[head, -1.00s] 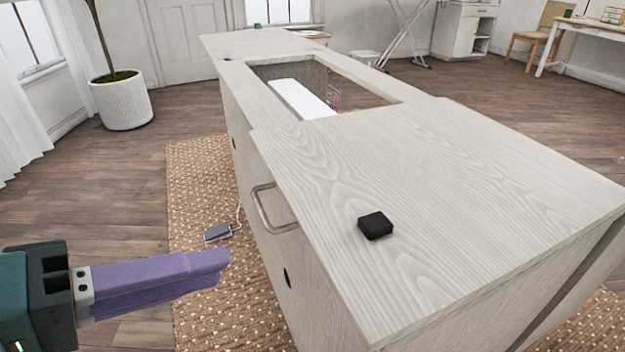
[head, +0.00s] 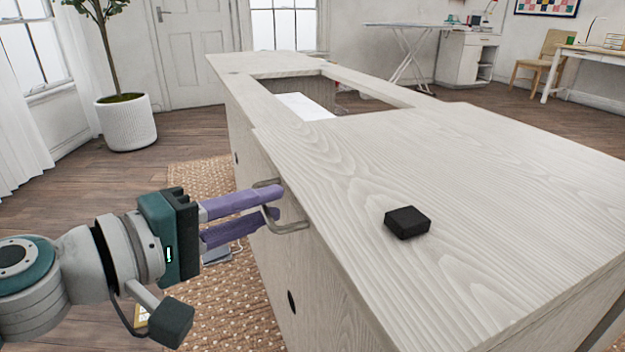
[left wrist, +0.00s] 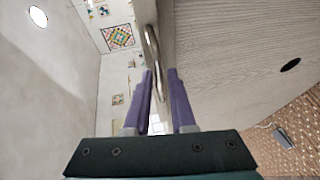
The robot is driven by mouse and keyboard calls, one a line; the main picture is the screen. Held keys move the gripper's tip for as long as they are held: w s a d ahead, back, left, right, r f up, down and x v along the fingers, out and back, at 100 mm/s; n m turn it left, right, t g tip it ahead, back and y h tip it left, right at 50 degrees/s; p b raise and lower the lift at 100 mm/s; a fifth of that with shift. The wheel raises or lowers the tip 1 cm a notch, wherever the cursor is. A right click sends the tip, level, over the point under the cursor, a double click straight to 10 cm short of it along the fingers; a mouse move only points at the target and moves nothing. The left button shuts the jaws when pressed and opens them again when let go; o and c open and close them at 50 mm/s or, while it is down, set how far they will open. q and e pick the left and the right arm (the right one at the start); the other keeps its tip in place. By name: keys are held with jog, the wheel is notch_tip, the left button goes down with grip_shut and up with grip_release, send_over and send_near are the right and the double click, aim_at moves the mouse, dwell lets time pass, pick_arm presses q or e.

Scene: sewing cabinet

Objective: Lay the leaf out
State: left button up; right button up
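The pale wood-grain sewing cabinet (head: 247,128) has a top with a rectangular opening. A thicker pale panel (head: 440,160), seemingly the leaf, lies flat over the near part of the top. A bent metal handle (head: 292,228) sticks out from the cabinet's left side, just under the panel's edge. My left gripper (head: 279,203) is at this handle, its purple fingers apart and the handle at their tips. The left wrist view shows the handle (left wrist: 152,48) by the spread fingertips (left wrist: 160,72); whether both fingers straddle it is unclear. My right gripper is out of view.
A small black block (head: 407,222) sits on the panel. A white object (head: 304,106) lies inside the opening. A woven rug (head: 215,300) is under the cabinet, with a pedal (head: 216,255) on it. A potted tree (head: 127,122) stands at left; the floor between is free.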

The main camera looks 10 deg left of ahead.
pick_arm(q)
jog(key=shift+w+d, duration=0.2)
jog(key=shift+w, duration=0.1)
grip_shut()
dwell(1.3)
